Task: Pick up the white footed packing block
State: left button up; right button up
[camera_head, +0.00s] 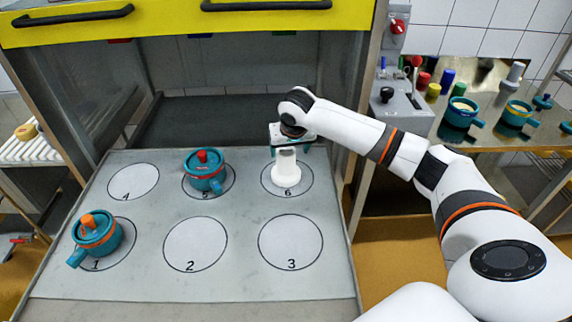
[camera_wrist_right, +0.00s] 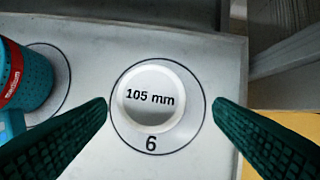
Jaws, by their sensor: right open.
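The white footed packing block (camera_head: 286,172) stands upright on the circle marked 6 of the grey table. In the right wrist view its round top (camera_wrist_right: 150,98) reads "105 mm" and lies between the two fingers. My right gripper (camera_head: 289,146) is at the upper part of the block in the head view. In the right wrist view the dark green fingers of my right gripper (camera_wrist_right: 165,112) are wide apart, one on each side of the block, with gaps to it. My left gripper is not in view.
A teal mould with a red knob (camera_head: 205,172) stands on circle 5, left of the block; its side shows in the wrist view (camera_wrist_right: 25,80). Another teal mould with an orange knob (camera_head: 96,233) stands on circle 1. Circles 2, 3 and 4 are empty. A yellow-fronted hood (camera_head: 180,24) overhangs the back.

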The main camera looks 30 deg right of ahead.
aim_at(285, 173)
jog(key=shift+w+f, duration=0.3)
jog(key=shift+f, duration=0.2)
jog(key=shift+w+f, duration=0.25)
jog(key=shift+f, duration=0.05)
jog(key=p+x, duration=0.1)
jog(key=x, duration=0.3)
jog(key=shift+a+f, duration=0.15)
jog(key=shift+w+f, duration=0.2)
jog(key=shift+f, duration=0.15)
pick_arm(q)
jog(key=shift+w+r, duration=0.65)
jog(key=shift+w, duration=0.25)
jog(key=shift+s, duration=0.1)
pick_arm(e)
jog(key=shift+c, duration=0.5)
jog(key=shift+r, duration=0.1)
jog(key=c, duration=0.6)
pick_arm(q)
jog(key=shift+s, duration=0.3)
pick_arm(e)
jog(key=c, duration=0.6)
